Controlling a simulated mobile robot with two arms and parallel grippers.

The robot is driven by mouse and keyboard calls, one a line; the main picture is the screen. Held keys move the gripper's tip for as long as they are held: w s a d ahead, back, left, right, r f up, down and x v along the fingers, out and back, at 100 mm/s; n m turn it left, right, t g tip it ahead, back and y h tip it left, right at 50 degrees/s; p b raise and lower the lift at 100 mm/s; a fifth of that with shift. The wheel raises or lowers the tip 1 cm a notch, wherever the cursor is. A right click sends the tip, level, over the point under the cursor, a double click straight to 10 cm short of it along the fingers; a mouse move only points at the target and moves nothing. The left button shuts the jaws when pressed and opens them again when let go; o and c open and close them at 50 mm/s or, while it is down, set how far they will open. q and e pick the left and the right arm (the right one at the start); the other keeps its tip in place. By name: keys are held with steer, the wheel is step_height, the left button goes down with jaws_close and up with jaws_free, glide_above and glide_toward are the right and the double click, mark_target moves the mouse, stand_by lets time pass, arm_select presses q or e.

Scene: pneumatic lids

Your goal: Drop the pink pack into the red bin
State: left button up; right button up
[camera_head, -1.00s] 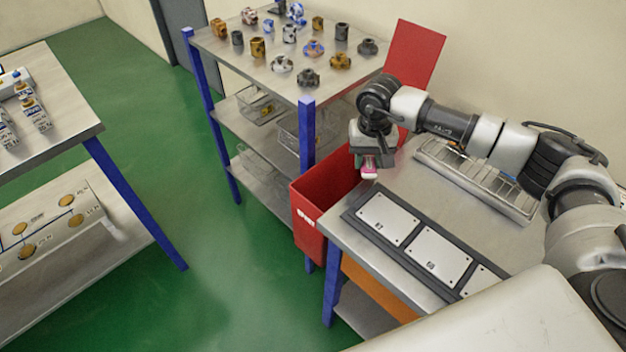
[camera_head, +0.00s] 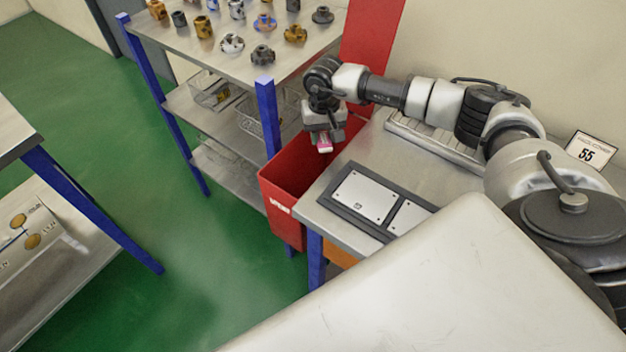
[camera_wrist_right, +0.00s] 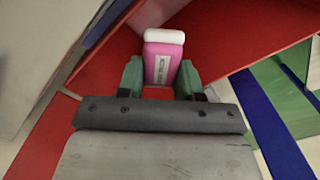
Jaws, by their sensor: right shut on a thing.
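The pink pack (camera_head: 325,147) has a white end and sits between the fingers of my right gripper (camera_head: 324,138). The gripper and pack are above the bin's opening. Red bin walls (camera_wrist_right: 222,38) surround the pack in the wrist view. My left gripper is not in view.
A worktable (camera_head: 313,193) with a dark frame of silvery plates (camera_head: 364,195) adjoins the bin on the right. A rack (camera_head: 240,65) with several metal fittings stands behind left. Green floor is open at left.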

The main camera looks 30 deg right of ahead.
steer(key=shift+f, duration=0.15)
steer(key=o, duration=1)
step_height(320, 180, up, 11)
steer(key=shift+f, duration=0.1)
